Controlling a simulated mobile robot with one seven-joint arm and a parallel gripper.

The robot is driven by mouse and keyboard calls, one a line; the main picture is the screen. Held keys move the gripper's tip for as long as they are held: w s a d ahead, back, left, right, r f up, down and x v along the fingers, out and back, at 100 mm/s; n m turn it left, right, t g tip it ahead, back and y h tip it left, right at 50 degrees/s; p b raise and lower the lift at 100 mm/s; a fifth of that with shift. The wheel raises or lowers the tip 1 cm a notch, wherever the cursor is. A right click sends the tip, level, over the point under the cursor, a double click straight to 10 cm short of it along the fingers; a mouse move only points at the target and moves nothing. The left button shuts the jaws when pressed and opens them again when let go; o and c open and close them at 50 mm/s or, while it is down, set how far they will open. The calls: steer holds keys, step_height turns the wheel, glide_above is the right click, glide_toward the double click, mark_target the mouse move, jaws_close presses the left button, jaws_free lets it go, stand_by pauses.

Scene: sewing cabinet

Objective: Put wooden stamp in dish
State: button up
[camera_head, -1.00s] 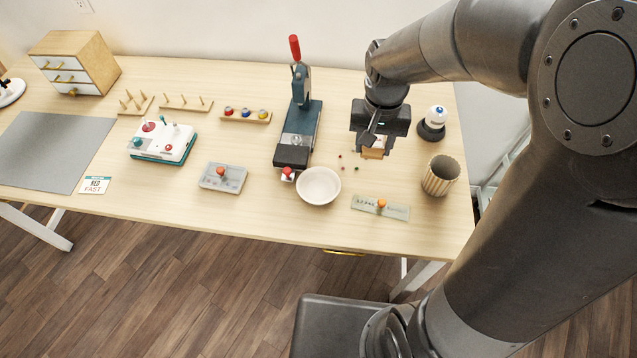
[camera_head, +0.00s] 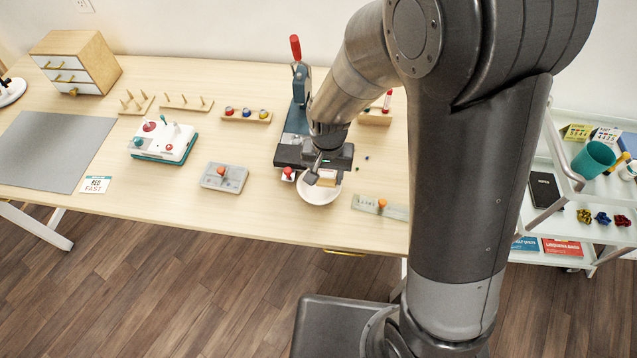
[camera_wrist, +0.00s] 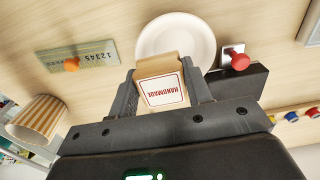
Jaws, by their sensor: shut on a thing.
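My gripper (camera_head: 318,172) is shut on the wooden stamp (camera_head: 327,177), a small light-brown block. In the wrist view the stamp (camera_wrist: 161,84) sits between the two dark fingers, with a white label reading HANDMADE facing the camera. The dish (camera_head: 318,192) is a white round bowl on the table. In the head view the gripper and stamp are over the dish's back part and hide some of it. In the wrist view the dish (camera_wrist: 176,32) shows just beyond the stamp. I cannot tell how high the stamp is above it.
A press with a red handle (camera_head: 295,48) stands behind the dish, close to my gripper. A red-knobbed piece (camera_head: 288,174) is at the dish's left. A numbered strip with an orange knob (camera_head: 382,203) lies at its right. A striped cup (camera_wrist: 38,120) stands farther off.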

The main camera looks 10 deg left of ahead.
steer(key=shift+a+f, duration=0.7)
steer(key=shift+a, duration=0.35)
steer(key=shift+f, duration=1.95)
steer(key=o, duration=0.7)
steer(key=shift+f, duration=0.1)
steer(key=shift+w, duration=0.1)
